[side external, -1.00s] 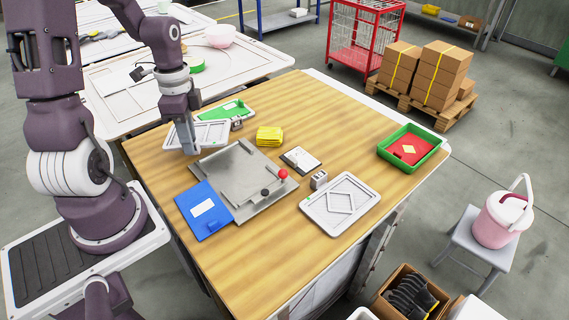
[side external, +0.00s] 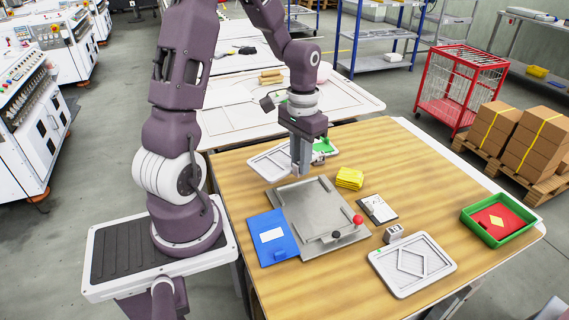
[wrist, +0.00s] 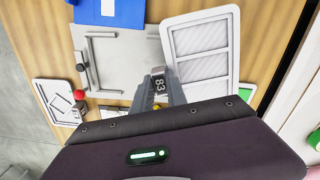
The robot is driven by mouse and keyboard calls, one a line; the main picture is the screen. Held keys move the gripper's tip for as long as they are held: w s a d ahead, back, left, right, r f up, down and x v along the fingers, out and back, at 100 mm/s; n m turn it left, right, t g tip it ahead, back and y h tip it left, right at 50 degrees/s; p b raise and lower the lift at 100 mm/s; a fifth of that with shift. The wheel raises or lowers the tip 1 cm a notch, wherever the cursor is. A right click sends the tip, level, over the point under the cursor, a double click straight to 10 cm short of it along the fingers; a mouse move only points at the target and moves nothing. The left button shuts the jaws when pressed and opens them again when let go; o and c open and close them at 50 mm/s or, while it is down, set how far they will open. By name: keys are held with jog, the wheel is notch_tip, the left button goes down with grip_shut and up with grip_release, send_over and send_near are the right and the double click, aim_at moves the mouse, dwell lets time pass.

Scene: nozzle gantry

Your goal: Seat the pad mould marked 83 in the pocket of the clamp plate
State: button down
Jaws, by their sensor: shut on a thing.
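A block marked 83 (wrist: 159,84) sits between the fingertips of my gripper (wrist: 160,90), which is shut on it. The block borders the edge of a white-rimmed pad mould with a grey slatted face (wrist: 202,48); my gripper hides the mould's lower part. In the side view my gripper (side external: 301,172) is at the back left edge of the grey clamp plate (side external: 310,208), with the white mould (side external: 267,163) behind it. I cannot tell whether the mould is clear of the table. The plate's pocket, between raised rails, looks empty. A red knob (side external: 358,219) stands at its right corner.
A blue board (side external: 272,238) lies against the plate's left. A diamond-pattern white mould (side external: 436,268) with a block (side external: 393,233), a clipboard (side external: 378,208), yellow pads (side external: 350,178) and a green tray (side external: 468,222) lie to the right. A mould with green (side external: 322,146) is behind my gripper.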

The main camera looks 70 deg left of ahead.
jog(key=w+d+n, duration=0.6)
jog(key=w+n, duration=0.2)
jog(key=n, duration=0.7)
jog(key=shift+s+d+f, duration=0.1)
jog(key=shift+f, duration=0.95)
jog(key=shift+s+f, duration=0.1)
jog(key=shift+f, duration=0.9)
jog(key=shift+f, duration=0.9)
jog(key=c, duration=1.3)
grip_release()
jog(key=shift+o, duration=0.2)
jog(key=shift+r, duration=0.1)
notch_tip(320, 180, up, 7)
